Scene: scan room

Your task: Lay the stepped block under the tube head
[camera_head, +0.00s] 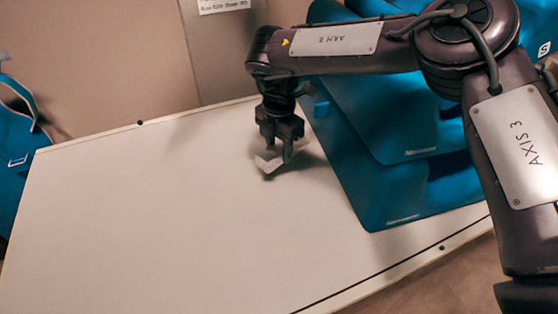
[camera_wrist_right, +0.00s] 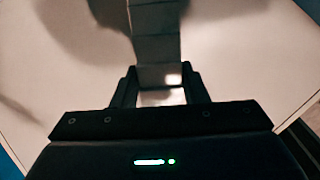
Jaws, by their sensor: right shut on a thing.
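In the right wrist view the block (camera_wrist_right: 155,45) runs up from between the fingers (camera_wrist_right: 160,85) as a row of grey bands. I cannot tell whether the block touches the tabletop; dark shadows lie beside it. I cannot make out the tube head in either view. My left gripper is not in view.
Large blue sheets (camera_head: 400,195) with small silver labels lie over the table's right side, close to my right gripper. Another blue thing (camera_head: 14,150) stands beyond the left edge. The table's left and middle are clear. A grey panel (camera_head: 222,55) stands behind.

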